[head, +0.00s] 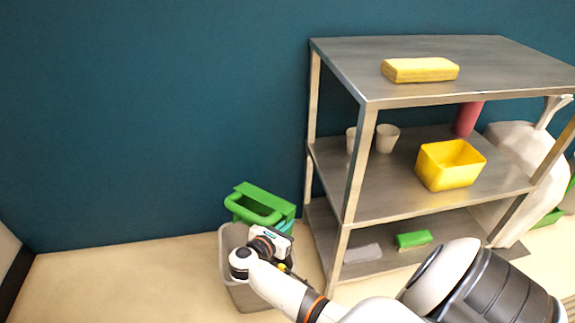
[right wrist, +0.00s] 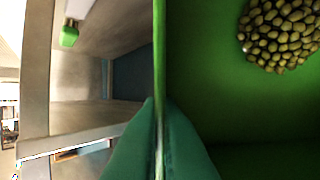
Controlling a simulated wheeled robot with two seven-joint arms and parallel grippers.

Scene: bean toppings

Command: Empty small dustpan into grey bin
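The small green dustpan (head: 262,190) is held up by the blue-green wall above the grey bin (head: 228,240). My right gripper (head: 284,222) is over the bin's opening, with its arm reaching in from the lower right. In the right wrist view, its teal fingers (right wrist: 160,140) are closed on the thin edge of the dustpan (right wrist: 210,85). A heap of olive-green beans (right wrist: 281,33) lies inside the pan in that view. The bin stands on the floor left of the shelf, and my arm covers part of it. My left gripper is not in view.
A metal shelf unit (head: 340,65) stands right of the bin. It holds a yellow block (head: 420,70), a yellow box (head: 450,170), pale cups (head: 387,140) and a green item (head: 413,240). A white bag (head: 515,150) is behind it. The floor left of the bin is clear.

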